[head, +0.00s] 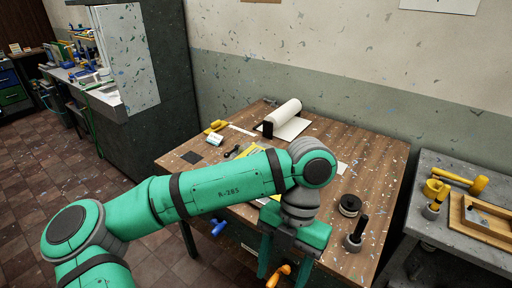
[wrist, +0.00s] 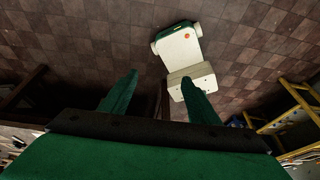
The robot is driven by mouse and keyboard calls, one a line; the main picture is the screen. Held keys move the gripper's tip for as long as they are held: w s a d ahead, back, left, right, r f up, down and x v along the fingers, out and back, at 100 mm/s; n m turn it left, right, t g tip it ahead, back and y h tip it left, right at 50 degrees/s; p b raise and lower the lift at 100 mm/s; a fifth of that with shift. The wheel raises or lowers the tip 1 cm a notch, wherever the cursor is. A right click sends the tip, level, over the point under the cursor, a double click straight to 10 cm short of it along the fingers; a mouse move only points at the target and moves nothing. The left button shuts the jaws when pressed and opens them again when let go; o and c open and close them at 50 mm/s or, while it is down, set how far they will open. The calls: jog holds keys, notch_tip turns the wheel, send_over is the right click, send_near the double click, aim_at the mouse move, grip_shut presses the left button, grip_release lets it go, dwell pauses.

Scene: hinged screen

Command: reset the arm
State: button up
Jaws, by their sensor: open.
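My gripper (head: 285,266) hangs from my green arm at the front edge of the wooden workbench (head: 375,165), with its fingers pointing down. In the wrist view, the two green fingers of my gripper (wrist: 160,77) stand well apart with nothing between them. Beyond them is the brown tiled floor (wrist: 75,50). In the head view, my arm reaches from the lower left across the bench front and hides part of the bench top. A pale speckled panel (head: 125,58) stands upright at the upper left, against a dark grey partition (head: 165,90).
On the bench are a white roll (head: 286,113), a black ring-shaped spool (head: 349,205) and a black-handled tool in a cup (head: 356,233). Blue (head: 220,228) and orange (head: 279,276) handles are at its front. A grey table (head: 450,225) with a yellow mallet stands right. Floor at left is open.

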jog(key=w+d+n+t+h, duration=0.2)
jog(key=d+n+h, duration=0.65)
jog(key=d, duration=1.45)
jog(key=w+d+r+n+t+h, duration=0.4)
jog(key=w+n+t+h, duration=0.35)
jog(key=n+h, duration=0.4)
jog(key=s+a+f+n+t+y, duration=0.2)
jog(key=a+f+n+t+y, duration=0.4)
jog(key=a+f+n, duration=0.3)
jog(key=s+a+f+n+t+y, duration=0.2)
jog(key=a+f+n+t+y, duration=0.3)
jog(key=a+f+n+y, duration=0.45)
jog(key=s+a+f+n+y, duration=0.1)
jog(key=s+a, duration=0.3)
jog(key=s, duration=0.4)
jog(key=s+a+f+n+g, duration=0.1)
jog(key=s+a+f, duration=0.3)
jog(key=s, duration=0.4)
jog(key=s+a+f+n+y, duration=0.1)
jog(key=s+a+f+n, duration=0.1)
jog(key=s+a, duration=0.3)
jog(key=s, duration=0.3)
jog(key=shift+s+a+f+y, duration=0.3)
jog(key=shift+f+y, duration=0.05)
